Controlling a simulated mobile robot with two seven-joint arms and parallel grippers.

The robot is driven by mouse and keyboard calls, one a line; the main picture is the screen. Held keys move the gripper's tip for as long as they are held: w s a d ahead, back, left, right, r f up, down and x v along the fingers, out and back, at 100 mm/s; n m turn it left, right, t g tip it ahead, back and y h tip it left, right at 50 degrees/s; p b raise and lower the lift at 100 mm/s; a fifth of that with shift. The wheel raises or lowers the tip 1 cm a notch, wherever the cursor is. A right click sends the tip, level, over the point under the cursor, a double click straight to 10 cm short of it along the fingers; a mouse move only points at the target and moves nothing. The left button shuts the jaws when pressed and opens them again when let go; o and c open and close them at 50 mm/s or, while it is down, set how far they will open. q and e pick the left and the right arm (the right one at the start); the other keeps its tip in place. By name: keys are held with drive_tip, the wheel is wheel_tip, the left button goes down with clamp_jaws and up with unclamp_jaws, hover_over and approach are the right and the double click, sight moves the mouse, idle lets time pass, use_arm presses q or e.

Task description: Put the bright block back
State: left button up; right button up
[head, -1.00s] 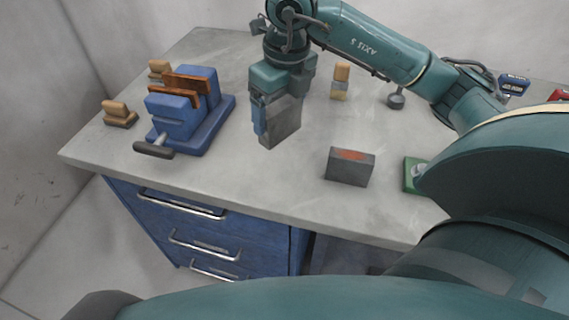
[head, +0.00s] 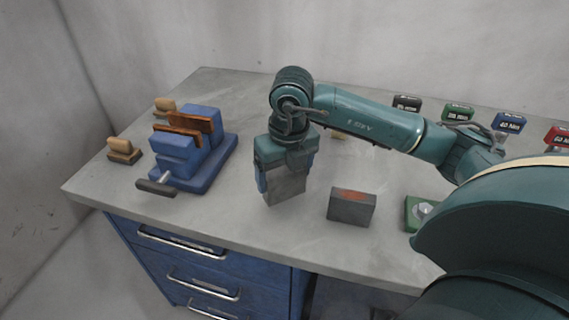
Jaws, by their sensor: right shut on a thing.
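My right gripper (head: 286,172) points down over the middle of the grey bench and is shut on a plain bright grey block (head: 288,190). The gripper hides the block's upper part. I cannot tell whether the block's lower edge touches the bench top or hangs just above it. A darker grey block (head: 350,209) with an orange-red patch on top stands on the bench to the right, apart from the held one. My left gripper is not in view.
A blue vise (head: 207,165) with brown jaws stands at the left, its handle (head: 156,188) towards the front edge. Two wooden-handled brushes (head: 121,148) lie beside it. A green item (head: 413,212) sits at the right. Small labelled signs (head: 508,123) line the back right.

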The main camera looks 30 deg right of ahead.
sight(285, 184)
drive_tip(key=shift+f, duration=1.3)
drive_tip(key=shift+f, duration=0.15)
drive_tip(key=o, duration=2)
drive_tip(key=shift+f, duration=0.1)
drive_tip(key=shift+c, duration=0.2)
drive_tip(key=r, duration=0.4)
drive_tip(key=s+r, duration=0.1)
drive_tip(key=r, duration=0.7)
drive_tip(key=shift+s+r+b, duration=0.15)
drive_tip(key=shift+s+b, duration=0.1)
drive_tip(key=shift+b, duration=0.1)
